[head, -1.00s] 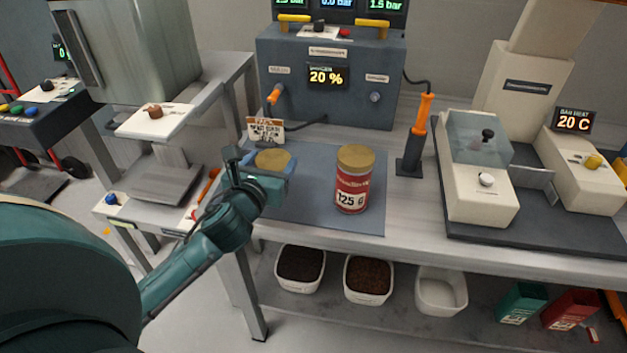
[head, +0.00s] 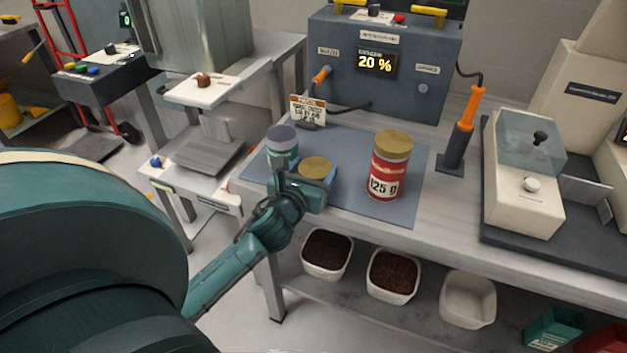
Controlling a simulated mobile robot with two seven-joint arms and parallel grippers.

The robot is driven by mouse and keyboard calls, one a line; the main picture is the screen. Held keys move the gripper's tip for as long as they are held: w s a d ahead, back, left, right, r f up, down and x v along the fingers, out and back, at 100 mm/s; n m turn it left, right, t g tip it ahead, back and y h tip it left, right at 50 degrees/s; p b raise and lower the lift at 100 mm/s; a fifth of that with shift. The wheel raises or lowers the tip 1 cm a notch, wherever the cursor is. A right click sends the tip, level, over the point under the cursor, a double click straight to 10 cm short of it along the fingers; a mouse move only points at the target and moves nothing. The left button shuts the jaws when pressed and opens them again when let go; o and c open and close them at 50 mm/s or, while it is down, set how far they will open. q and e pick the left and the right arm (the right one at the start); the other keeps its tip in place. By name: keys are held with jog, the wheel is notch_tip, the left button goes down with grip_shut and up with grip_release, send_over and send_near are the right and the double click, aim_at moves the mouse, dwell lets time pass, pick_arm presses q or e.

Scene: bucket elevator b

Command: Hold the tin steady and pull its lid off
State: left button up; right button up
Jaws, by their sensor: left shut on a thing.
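A red tin (head: 388,182) with a gold lid (head: 394,142) and a "125 g" label stands upright on the blue-grey mat (head: 405,207). Its lid is on, and no gripper touches it. My left gripper (head: 312,186), left of the red tin, is shut on a blue tin (head: 330,183) with a round gold top (head: 316,167). The gripper hides most of this tin's body. I cannot tell whether its base touches the mat. My right gripper is not in view.
A teal jar with a grey top (head: 283,140) stands just behind the left gripper. White bins (head: 468,300) sit on the lower shelf. The mat's front right is clear.

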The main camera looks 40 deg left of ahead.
pick_arm(q)
jog(key=shift+f, duration=1.05)
jog(key=shift+f, duration=0.15)
jog(key=o, duration=0.8)
